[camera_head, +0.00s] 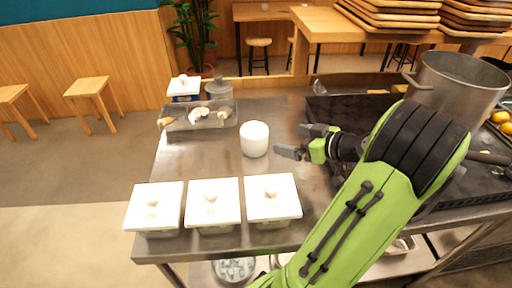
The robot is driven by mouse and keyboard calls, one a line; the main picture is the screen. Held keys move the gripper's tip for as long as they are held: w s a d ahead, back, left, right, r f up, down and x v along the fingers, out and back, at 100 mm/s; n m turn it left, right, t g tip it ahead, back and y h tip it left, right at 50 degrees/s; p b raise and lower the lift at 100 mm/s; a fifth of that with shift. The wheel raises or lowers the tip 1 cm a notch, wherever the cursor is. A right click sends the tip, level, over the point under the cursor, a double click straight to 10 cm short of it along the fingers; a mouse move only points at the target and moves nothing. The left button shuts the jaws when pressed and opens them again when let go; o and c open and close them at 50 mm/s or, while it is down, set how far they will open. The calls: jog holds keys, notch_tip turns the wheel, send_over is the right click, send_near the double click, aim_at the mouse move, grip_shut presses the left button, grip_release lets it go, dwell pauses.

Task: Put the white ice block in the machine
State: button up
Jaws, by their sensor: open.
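A white rounded block (254,140), which looks like the ice block, stands on the steel table (180,155), right of the table's middle left part. My gripper (291,140) is just to its right, with its two dark fingers apart and pointing left at it. A gap shows between the fingertips and the block, and nothing is between the fingers. I cannot make out for certain which thing is the machine. A small blue and white box (184,96) and a grey round item (218,90) stand at the back left.
Three white lidded containers (212,222) line the front edge. A big metal pot (455,85) stands on a dark cooktop (335,108) at right. Bare table lies left of the block.

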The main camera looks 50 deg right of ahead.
aim_at(259, 131)
jog(key=x, duration=0.5)
jog(key=b+x, duration=0.1)
jog(key=x, duration=0.5)
jog(key=b+x, duration=0.1)
jog(key=x, duration=0.4)
jog(key=shift+w+d, duration=0.35)
jog(key=shift+r, duration=0.1)
jog(key=shift+c, duration=0.5)
jog(key=c, duration=1.1)
notch_tip(259, 131, up, 10)
jog(key=p, duration=0.3)
jog(key=shift+r, duration=0.1)
